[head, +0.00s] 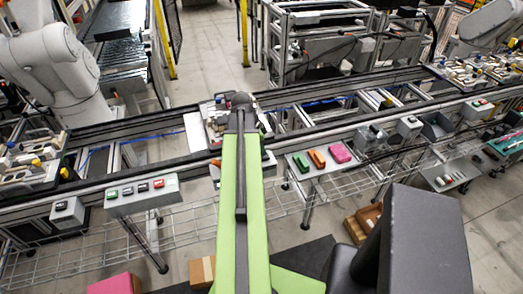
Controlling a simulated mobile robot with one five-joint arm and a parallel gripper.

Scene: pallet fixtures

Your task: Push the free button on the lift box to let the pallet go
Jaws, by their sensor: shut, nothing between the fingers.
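My arm reaches from the bottom middle over the conveyor, and its dark far end is above a pallet (197,133) on the conveyor, partly hidden by the arm. The fingers of my gripper do not show. A grey box (143,205) with a row of green, dark and red buttons is on the near rail at left. A small grey box (68,212) with one dark button is further left. Another grey box (269,163) is mostly hidden behind my arm. I cannot tell which is the lift box, and no button label is readable.
A tray (310,172) with green, orange and pink blocks is right of my arm. More small button boxes (409,126) line the near rail at right. Loaded pallets stand at far left (30,180) and far right (465,78). White robot arms (55,70) stand behind the conveyor.

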